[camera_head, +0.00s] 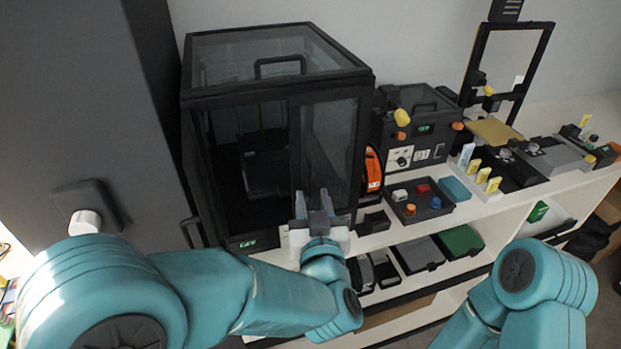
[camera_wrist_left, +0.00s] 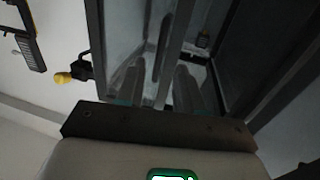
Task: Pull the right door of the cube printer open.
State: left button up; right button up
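The cube printer (camera_head: 275,85) is a black-framed box with smoky clear panels. Its right door (camera_head: 335,140) looks closed, in line with the front. The left half of the front shows a dark interior; a dark handle-like part (camera_head: 190,233) sits at its lower left. My left gripper (camera_head: 312,200) is at the lower part of the right door, its two pale fingers upright and apart. In the left wrist view the fingers (camera_wrist_left: 172,80) stand either side of a dark upright bar; contact cannot be told. My right gripper is out of view; only its arm shows.
A tall dark cabinet (camera_head: 85,110) stands left of the printer. To the right are a smaller black machine (camera_head: 415,130), an orange spool (camera_head: 373,168) and a tray (camera_head: 418,212) with coloured parts on the white bench. Dark bins (camera_head: 418,255) sit on the shelf below.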

aim_at(310, 183)
pick_arm(q)
jog(key=w, duration=0.2)
jog(key=w+p, duration=0.1)
jog(key=w, duration=0.1)
jog(key=shift+a+r, duration=0.1)
jog(key=shift+a, duration=0.1)
jog(key=shift+w, duration=0.4)
jog(key=shift+s, duration=0.1)
grip_shut()
dwell(0.8)
